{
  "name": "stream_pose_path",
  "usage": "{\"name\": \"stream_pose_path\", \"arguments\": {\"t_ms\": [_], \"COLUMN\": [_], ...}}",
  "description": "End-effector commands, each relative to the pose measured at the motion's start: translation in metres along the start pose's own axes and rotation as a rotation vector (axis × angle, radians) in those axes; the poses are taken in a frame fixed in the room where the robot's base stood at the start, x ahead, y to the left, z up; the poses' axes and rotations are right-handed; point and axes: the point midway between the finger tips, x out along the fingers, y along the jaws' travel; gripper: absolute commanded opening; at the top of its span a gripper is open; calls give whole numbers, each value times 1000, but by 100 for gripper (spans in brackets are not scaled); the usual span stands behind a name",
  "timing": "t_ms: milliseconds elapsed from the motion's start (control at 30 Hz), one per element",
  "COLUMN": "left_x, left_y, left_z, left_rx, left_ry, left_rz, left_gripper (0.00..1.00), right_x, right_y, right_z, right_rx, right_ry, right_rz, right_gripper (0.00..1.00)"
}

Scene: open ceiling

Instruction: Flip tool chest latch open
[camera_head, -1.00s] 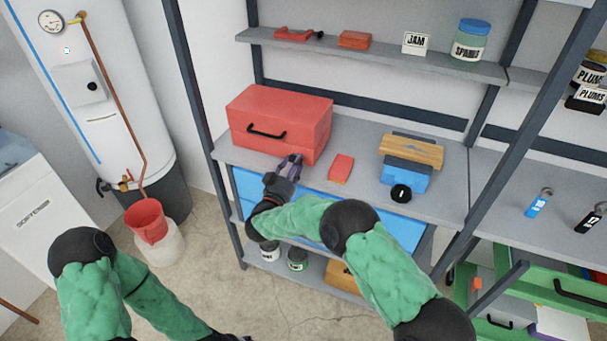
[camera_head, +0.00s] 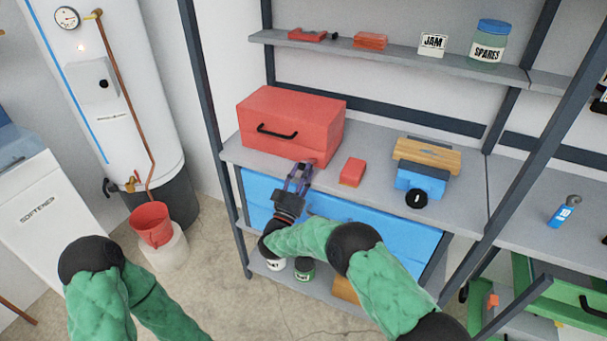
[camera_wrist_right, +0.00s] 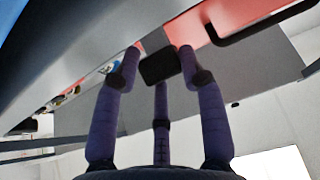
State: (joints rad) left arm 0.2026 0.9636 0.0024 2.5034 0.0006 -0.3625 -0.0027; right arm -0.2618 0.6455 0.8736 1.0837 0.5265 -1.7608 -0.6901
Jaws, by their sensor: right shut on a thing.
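The red tool chest (camera_head: 291,120) stands closed at the left end of the shelf top, with a black handle (camera_head: 277,132) on its front. My right gripper (camera_head: 303,169) is at the lower front of the chest, right of the handle. In the right wrist view its purple fingers (camera_wrist_right: 158,58) are on either side of a small dark block, which seems to be the latch (camera_wrist_right: 160,68), against the red chest (camera_wrist_right: 180,32). The fingers hide the latch in the head view. My left arm leaves the head view at the bottom, so its gripper is not seen.
A small red box (camera_head: 352,171) lies just right of my right gripper. Further right are a blue block with a wooden piece (camera_head: 428,154) and a black roll (camera_head: 416,198). Blue drawers (camera_head: 365,228) are below the shelf top. An upright post (camera_head: 205,90) stands at left.

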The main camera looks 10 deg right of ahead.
Motion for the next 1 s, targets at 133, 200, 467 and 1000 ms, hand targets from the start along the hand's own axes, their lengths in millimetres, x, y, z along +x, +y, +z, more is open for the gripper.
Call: {"name": "stream_pose_path", "arguments": {"t_ms": [133, 200, 467, 1000], "left_x": [0, 0, 0, -36], "left_y": [0, 0, 0, 13], "left_z": [0, 0, 0, 1], "left_rx": [0, 0, 0, 0], "left_ry": [0, 0, 0, 0], "left_rz": [0, 0, 0, 0], "left_gripper": [63, 63, 63, 63], "right_x": [-4, -4, -3, 11], "right_y": [-2, -2, -1, 0], "right_z": [4, 4, 4, -17], "right_rx": [-5, -5, -3, 1], "right_ry": [-10, -10, -9, -206], "right_rz": [-12, -12, -8, -2], "right_gripper": [0, 61, 63, 63]}}
